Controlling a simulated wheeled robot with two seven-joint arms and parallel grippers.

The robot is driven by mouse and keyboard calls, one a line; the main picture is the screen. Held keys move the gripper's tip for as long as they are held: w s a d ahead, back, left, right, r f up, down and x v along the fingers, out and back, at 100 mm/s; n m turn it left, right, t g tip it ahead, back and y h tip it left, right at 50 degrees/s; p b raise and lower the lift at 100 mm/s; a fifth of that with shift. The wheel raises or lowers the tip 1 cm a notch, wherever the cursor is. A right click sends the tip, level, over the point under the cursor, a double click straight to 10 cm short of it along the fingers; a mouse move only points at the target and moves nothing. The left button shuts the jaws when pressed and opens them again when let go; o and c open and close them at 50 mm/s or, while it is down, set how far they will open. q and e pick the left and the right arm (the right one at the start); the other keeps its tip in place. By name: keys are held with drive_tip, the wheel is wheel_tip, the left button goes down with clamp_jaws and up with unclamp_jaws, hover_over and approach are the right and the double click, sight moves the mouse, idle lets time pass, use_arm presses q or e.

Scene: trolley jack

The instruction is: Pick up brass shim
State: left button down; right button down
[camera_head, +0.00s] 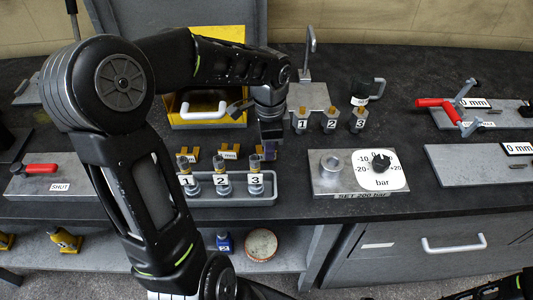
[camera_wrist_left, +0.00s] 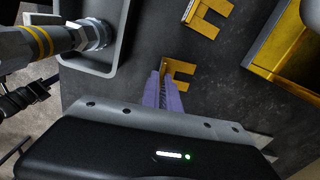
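Several small yellow brass shims with a notch lie on the dark bench behind the numbered tray; one is at the left (camera_head: 188,155) and one in the middle (camera_head: 229,152). A third brass shim (camera_wrist_left: 181,73) is at my left gripper's fingertips. My left gripper (camera_head: 268,151) points down at the right end of this row. In the left wrist view its purple fingers (camera_wrist_left: 164,84) are close together and overlap one side of that shim. Whether they clamp it or only flank it is unclear. Another shim (camera_wrist_left: 208,15) lies clear of the fingers. My right gripper does not show.
The grey tray (camera_head: 210,200) with numbered fittings stands just in front of the shims. A yellow bin (camera_head: 180,121) with a white handle is behind. Numbered fittings (camera_head: 330,122) and a gauge plate (camera_head: 335,188) stand to the right. A red-handled block (camera_head: 60,184) is at left.

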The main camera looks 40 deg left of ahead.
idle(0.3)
use_arm(q)
wheel_tip(320, 180, up, 10)
drive_tip(key=shift+b, duration=0.4)
idle(0.6)
